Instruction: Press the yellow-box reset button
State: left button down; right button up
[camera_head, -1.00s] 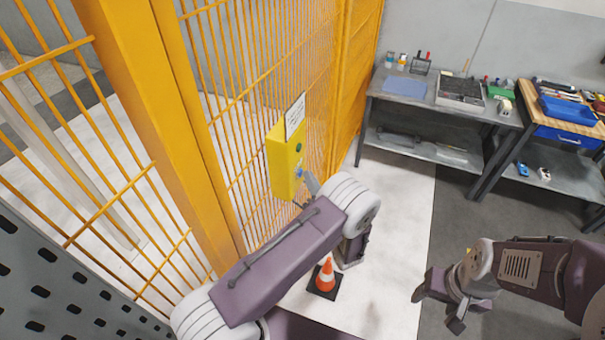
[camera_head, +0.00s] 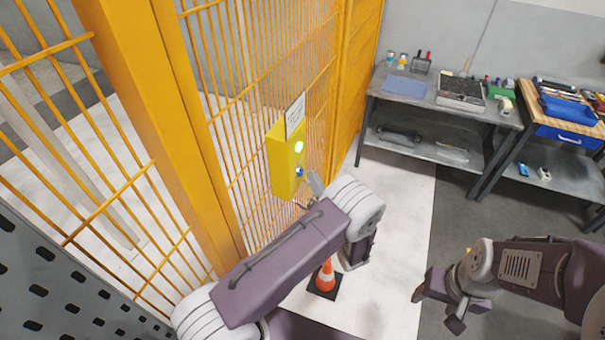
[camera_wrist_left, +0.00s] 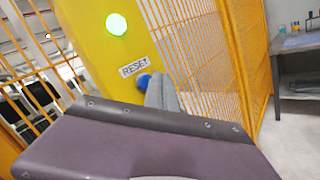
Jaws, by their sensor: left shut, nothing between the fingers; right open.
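The yellow box (camera_head: 284,165) hangs on the orange mesh fence, with a white sign at its top. Its round lamp (camera_head: 299,147) glows bright green. The blue reset button (camera_head: 299,171) sits below the lamp. In the left wrist view the blue button (camera_wrist_left: 144,82) shows under a "RESET" label (camera_wrist_left: 134,67), partly hidden by my gripper. My left gripper (camera_head: 314,184) is shut and empty, just right of and below the button; I cannot tell whether it touches it. My right gripper (camera_head: 436,308) is open and empty, low at the right, far from the box.
An orange cone (camera_head: 327,276) stands on the floor beneath my left arm. A grey workbench (camera_head: 434,97) with tools stands at the back right, beside a wooden-topped bench (camera_head: 540,92). The orange fence (camera_head: 250,100) and its post (camera_head: 150,120) bound the left side.

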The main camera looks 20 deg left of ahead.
pick_arm(q)
jog(key=shift+d, duration=0.1)
jog(key=d+b, duration=0.1)
jog(key=d, duration=0.4)
dwell(0.4)
jog(key=shift+s, duration=0.1)
dwell(0.5)
